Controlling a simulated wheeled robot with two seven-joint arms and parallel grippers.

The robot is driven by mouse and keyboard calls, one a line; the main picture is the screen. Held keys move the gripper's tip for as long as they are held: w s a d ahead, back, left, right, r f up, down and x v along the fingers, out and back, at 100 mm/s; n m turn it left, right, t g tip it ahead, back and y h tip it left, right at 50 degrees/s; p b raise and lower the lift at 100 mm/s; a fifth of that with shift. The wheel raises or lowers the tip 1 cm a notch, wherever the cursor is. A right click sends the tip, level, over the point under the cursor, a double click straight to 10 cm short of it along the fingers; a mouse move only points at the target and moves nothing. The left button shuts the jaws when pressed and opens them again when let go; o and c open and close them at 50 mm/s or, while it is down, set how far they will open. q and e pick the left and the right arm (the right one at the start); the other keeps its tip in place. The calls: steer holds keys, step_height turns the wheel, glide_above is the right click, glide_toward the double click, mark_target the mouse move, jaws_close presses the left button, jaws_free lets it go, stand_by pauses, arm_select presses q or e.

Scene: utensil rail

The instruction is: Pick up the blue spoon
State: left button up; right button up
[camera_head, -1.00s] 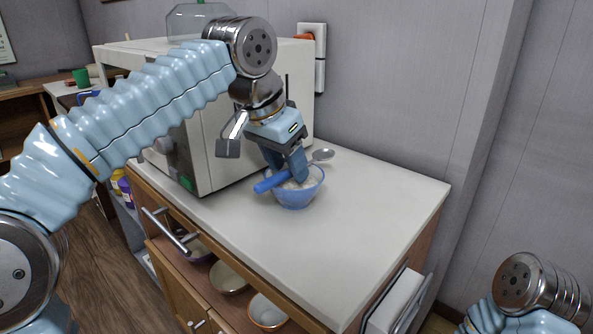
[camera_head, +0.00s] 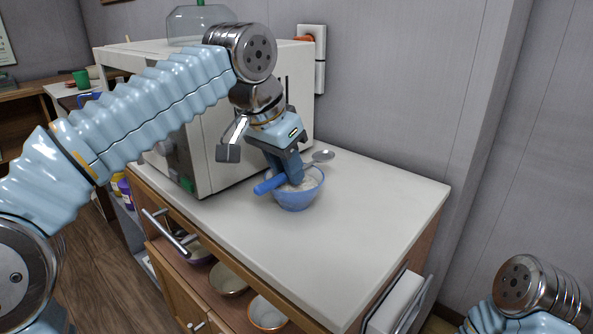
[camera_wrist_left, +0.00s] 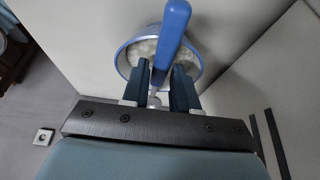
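The blue spoon (camera_head: 268,185) has a blue handle and a metal head. It leans across a blue bowl (camera_head: 296,201), its handle pointing to the front left and its metal head past the back right rim. My left gripper (camera_head: 293,179) is over the bowl, its fingers on either side of the handle.
The bowl holds something whitish and stands on a white counter (camera_head: 350,215). A large white appliance (camera_head: 215,155) stands close to the left, behind my left arm. Several bowls sit in the open space below. The counter's front right is clear.

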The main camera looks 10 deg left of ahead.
arm_select(q)
jaws_close()
steer(key=shift+r, duration=0.1)
